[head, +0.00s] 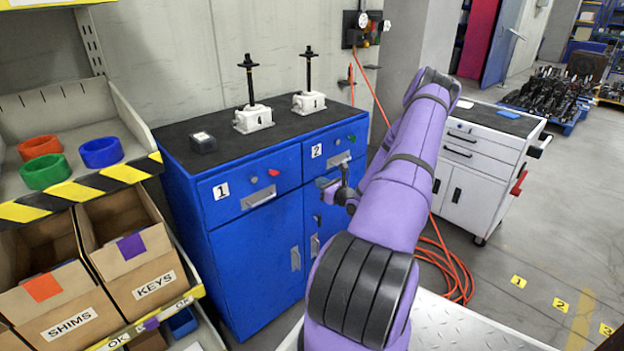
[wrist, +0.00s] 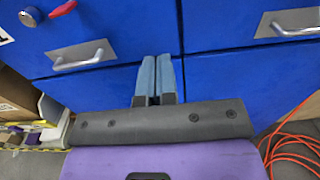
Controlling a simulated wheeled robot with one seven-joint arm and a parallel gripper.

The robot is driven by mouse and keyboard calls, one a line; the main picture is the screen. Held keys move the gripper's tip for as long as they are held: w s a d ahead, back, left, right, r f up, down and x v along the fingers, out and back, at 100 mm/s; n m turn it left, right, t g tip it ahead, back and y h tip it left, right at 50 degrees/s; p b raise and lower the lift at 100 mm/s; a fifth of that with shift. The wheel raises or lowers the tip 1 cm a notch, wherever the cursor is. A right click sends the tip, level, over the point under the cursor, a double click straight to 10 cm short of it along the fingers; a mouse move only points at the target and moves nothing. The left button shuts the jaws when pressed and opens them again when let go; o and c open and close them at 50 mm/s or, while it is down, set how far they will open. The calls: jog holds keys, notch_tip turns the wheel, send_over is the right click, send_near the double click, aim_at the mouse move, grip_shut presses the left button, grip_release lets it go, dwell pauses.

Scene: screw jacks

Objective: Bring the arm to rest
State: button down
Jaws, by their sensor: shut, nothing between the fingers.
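My purple arm (head: 383,215) reaches forward from the bottom of the head view. My gripper (head: 325,183) is small in that view, in front of the blue cabinet (head: 252,262), and partly hidden by my arm. In the wrist view my gripper (wrist: 157,58) points at the cabinet front, its two blue-grey fingers together with nothing between them. The fingertips appear near the seam between the two drawers; whether they touch the front I cannot tell.
A shelf with rings (head: 101,152) and bins (head: 135,262) is at left. A white tool cart (head: 480,160) stands right. An orange hose (head: 458,275) lies on the floor.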

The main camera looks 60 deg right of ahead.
jog(key=shift+v, duration=1.15)
jog(key=w+a+r+n+g+y, duration=0.1)
jog(key=w+a+r+n+y, duration=0.45)
jog(key=a+r, duration=0.2)
jog(key=w+a+r+n+g+y, duration=0.2)
jog(key=w+a+r+n+y, duration=0.2)
jog(key=a+r+n+y, duration=0.3)
jog(key=s+a+r+n+g+y, duration=0.1)
jog(key=a+r+n+g, duration=0.4)
jog(key=a, duration=0.4)
jog(key=a+r+n+g+y, duration=0.1)
jog(key=a+r+n+g, duration=0.2)
jog(key=a+r+n, duration=0.35)
jog(key=s+a+r+n+g+h, duration=0.25)
jog(key=s+a+r, duration=0.2)
jog(key=a, duration=0.35)
jog(key=s+a+r+n+g+h, duration=0.2)
jog(key=s+a+r+n, duration=0.2)
jog(key=s+a, duration=0.3)
jog(key=s+a+r+n+t+h, duration=0.1)
jog(key=s+a+r+n+h, duration=0.1)
jog(key=s, duration=0.4)
jog(key=s+a+r+n+t+h, duration=0.1)
jog(key=s+r+n+t+h, duration=0.1)
jog(key=s+r+n+h, duration=0.2)
jog(key=shift+s+a+r+n, duration=0.4)
jog(key=shift+s+r+n, duration=0.2)
jog(key=shift+s+n, duration=0.7)
